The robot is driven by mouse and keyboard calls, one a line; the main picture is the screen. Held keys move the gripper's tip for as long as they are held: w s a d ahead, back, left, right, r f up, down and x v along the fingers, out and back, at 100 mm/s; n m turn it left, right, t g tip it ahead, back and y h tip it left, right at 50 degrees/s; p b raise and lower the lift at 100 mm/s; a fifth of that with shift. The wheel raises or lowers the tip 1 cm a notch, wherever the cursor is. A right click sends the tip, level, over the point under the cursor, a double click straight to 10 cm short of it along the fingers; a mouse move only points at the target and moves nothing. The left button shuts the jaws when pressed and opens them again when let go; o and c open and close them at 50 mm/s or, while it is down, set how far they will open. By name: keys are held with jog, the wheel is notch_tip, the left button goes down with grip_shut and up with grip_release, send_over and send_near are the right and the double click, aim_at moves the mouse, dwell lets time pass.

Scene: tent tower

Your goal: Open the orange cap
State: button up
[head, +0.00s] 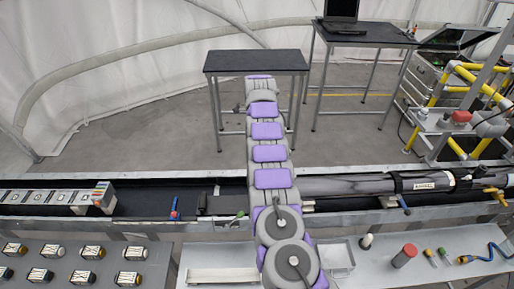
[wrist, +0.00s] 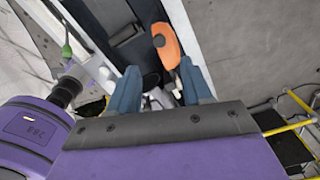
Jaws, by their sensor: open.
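In the wrist view, an orange rounded piece (wrist: 166,45), which looks like the orange cap, lies just beyond the fingertips, nearer the right finger. It has a dark spot on its left side and sits beside a dark channel. My gripper (wrist: 158,70) is open, with its two blue fingers spread and nothing held between them. I cannot tell whether the right fingertip touches the orange piece. In the head view, I cannot make out the orange cap or the fingers; my arm covers the middle of the trough.
A long trough (head: 150,230) crosses the head view, with a grey pipe (head: 350,186) at right. A red-topped cylinder (head: 404,256) stands on the front shelf. Two dark tables (head: 225,62) (head: 385,33) stand behind. Yellow rails (head: 480,85) rise at far right.

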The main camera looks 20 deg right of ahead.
notch_tip(320, 180, up, 7)
jog(key=p, duration=0.4)
jog(key=shift+f, duration=0.15)
jog(key=s+a+r+n+b, duration=0.3)
jog(key=s+n, duration=0.1)
jog(key=s, duration=0.3)
jog(key=s+a+r+n+g+b, duration=0.1)
jog(key=s+a+r+n+b, duration=0.15)
jog(key=s+n, duration=0.4)
jog(key=s+a+r+n+b, duration=0.2)
jog(key=s+a+r+n, duration=0.15)
jog(key=s, duration=0.55)
jog(key=s+f+n+b, duration=0.2)
jog(key=s+f+n, duration=0.1)
jog(key=s, duration=0.8)
jog(key=s+a+f+n+b, duration=0.1)
jog(key=s+f+n, duration=0.3)
jog(key=s, duration=0.8)
jog(key=s+a+f+n+b, duration=0.1)
jog(key=s+f+n+b, duration=0.2)
jog(key=s, duration=0.8)
jog(key=shift+s+a+f+n+g+b, duration=0.25)
jog(key=shift+f+n+g+b, duration=0.2)
jog(key=shift+f, duration=0.3)
